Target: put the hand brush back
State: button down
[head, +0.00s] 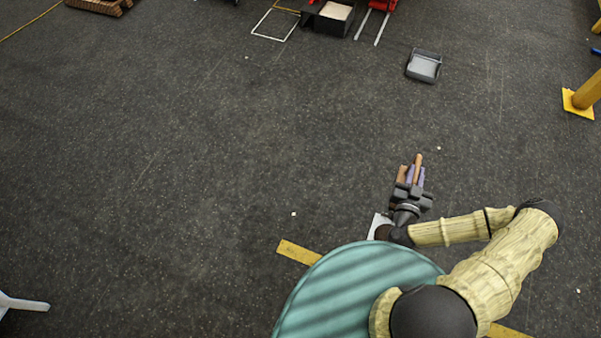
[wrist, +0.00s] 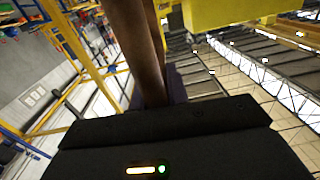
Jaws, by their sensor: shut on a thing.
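My gripper (head: 412,178) is in front of my base in the head view, above the dark floor. It is shut on the hand brush, whose wooden handle (head: 418,162) sticks out beyond the fingers. In the wrist view the brown wooden handle (wrist: 138,50) rises from behind the dark gripper body. The bristles cannot be made out clearly. A grey dustpan-like tray (head: 424,67) lies on the floor at the upper right, apart from the gripper.
A black box with pale contents (head: 333,17) stands at the top, beside a red item with prongs (head: 378,12). A white-outlined square (head: 275,24) marks the floor there. A yellow post (head: 584,97) stands at the right. The middle and left floor is mostly clear, with small white bits.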

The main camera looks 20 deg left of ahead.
notch_tip(320, 180, up, 6)
jog(key=p, duration=0.4)
jog(key=shift+p, duration=0.3)
